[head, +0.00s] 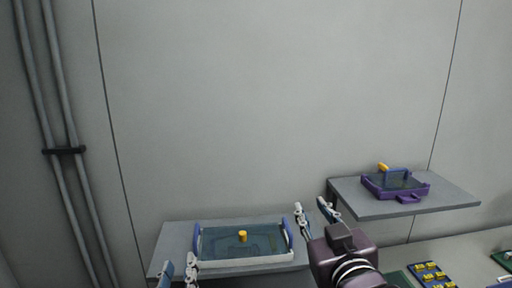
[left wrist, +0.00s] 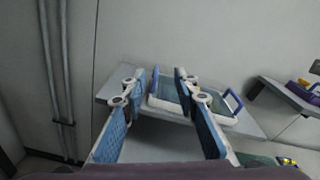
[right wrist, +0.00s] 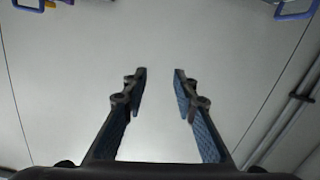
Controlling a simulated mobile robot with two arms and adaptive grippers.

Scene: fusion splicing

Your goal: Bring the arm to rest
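My left gripper (head: 178,271) shows only its fingertips at the bottom edge of the head view, in front of the left shelf. In the left wrist view its two blue-padded fingers (left wrist: 158,85) are apart with nothing between them, and a white-rimmed tray lies beyond them. My right gripper (head: 317,212) is raised between the two shelves in the head view, fingers pointing up. In the right wrist view its fingers (right wrist: 160,75) are apart and empty against the bare wall.
The left shelf (head: 174,243) holds a white tray (head: 245,261) with blue handles and a yellow knob (head: 242,236). The right shelf (head: 446,201) holds a purple tray (head: 408,197) with a blue handle and a yellow piece. Green and blue boards with yellow parts (head: 432,272) lie at the lower right.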

